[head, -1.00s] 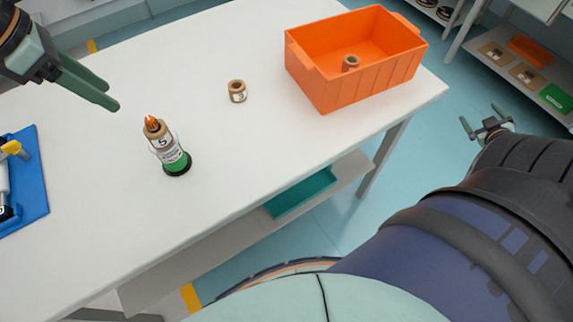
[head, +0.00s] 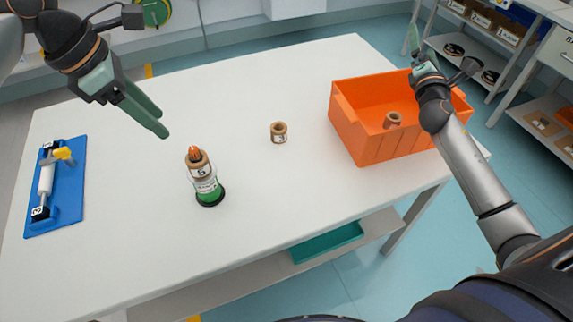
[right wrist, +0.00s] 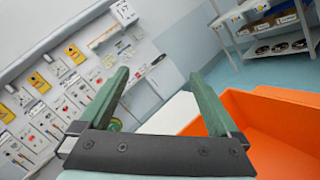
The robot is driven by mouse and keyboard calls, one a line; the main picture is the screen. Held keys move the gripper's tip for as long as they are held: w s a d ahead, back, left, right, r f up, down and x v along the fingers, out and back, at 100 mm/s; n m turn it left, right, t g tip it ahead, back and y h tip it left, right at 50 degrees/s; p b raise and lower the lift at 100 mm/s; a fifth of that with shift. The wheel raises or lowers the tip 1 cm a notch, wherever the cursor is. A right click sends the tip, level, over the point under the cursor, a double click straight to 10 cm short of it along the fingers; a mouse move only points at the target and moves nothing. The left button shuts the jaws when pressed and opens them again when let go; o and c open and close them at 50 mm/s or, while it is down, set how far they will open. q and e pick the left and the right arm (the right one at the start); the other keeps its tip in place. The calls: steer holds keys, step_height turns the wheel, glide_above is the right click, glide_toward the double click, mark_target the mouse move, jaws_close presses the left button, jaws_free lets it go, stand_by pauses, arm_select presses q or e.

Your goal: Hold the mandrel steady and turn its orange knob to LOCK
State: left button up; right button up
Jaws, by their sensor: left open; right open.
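The mandrel (head: 206,185) stands upright on the white table, with a green lower part, a black foot and a brown spool marked 5 near its top. Its orange knob (head: 194,154) sticks up at the top. My left gripper (head: 163,134) is open and empty, above and to the left of the knob, apart from it. My right gripper (head: 415,42) is open and empty, raised above the far side of the orange bin. In the right wrist view its two green fingers (right wrist: 152,85) stand wide apart with nothing between them.
A brown spool (head: 279,133) stands on the white table (head: 110,240) right of the mandrel. The orange bin (head: 362,142) at the right end holds another spool (head: 392,120). A blue board (head: 69,208) with a yellow-handled fixture lies at the left. The table's middle front is clear.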

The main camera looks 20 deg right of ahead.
steer(key=w+a+r+n+t+y, duration=0.15)
steer(key=a+n, duration=0.25)
steer(key=a, duration=1.2)
steer(key=n+g+y, duration=0.1)
steer(key=n+y, duration=1.3)
glide_toward(210, 186)
steer(key=shift+d+r, duration=0.25)
steer(key=shift+d, duration=0.15)
steer(key=shift+a, duration=0.25)
steer(key=x, duration=1.2)
steer(key=shift+a+f, duration=0.1)
steer(key=shift+f, duration=0.1)
